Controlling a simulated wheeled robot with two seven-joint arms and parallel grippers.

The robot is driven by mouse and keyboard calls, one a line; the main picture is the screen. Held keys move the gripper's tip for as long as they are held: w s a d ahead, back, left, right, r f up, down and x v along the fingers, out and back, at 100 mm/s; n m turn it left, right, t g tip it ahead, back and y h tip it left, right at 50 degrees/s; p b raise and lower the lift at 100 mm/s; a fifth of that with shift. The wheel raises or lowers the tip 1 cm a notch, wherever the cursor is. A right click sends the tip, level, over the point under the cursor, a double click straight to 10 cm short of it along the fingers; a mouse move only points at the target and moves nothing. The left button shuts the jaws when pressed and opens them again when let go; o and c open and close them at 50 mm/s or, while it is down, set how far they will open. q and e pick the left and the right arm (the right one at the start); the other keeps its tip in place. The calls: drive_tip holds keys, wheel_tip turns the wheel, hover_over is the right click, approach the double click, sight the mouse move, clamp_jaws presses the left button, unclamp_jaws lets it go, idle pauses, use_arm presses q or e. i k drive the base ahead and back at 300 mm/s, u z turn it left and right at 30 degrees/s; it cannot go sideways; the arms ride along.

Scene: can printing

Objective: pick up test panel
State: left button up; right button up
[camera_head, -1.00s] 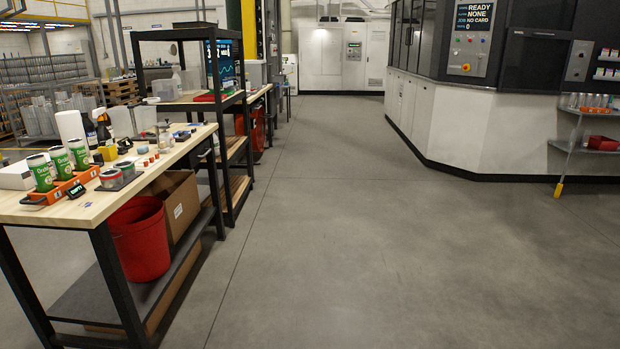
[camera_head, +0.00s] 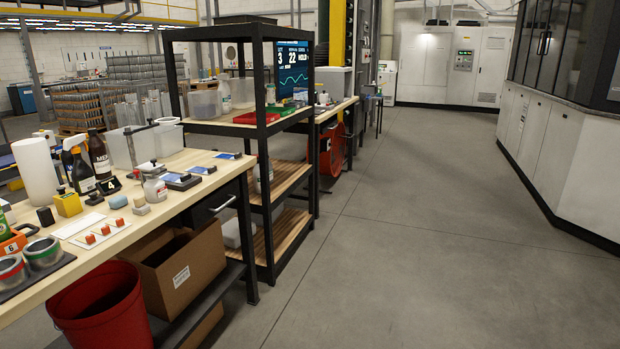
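I cannot tell for sure which thing is the test panel. On the wooden bench (camera_head: 150,208) at the left lie several flat pieces that it could be. A white card (camera_head: 78,225) lies flat, and a white plate with small orange-red blocks (camera_head: 100,237) lies in front of it. Farther back are small dark blocks with blue tops (camera_head: 181,181). Neither of my grippers is in view.
A red bin (camera_head: 104,312) and an open cardboard box (camera_head: 180,268) stand below the bench. A black shelf rack (camera_head: 262,140) with red and green trays stands beyond it. The grey floor (camera_head: 420,240) to the right is clear, up to a white machine (camera_head: 540,140).

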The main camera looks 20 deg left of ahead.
sight(169, 177)
drive_tip(key=u, duration=0.25)
drive_tip(key=i, duration=0.3)
drive_tip(key=u, duration=0.75)
drive_tip(key=i, duration=1.95)
drive_tip(key=u, duration=2)
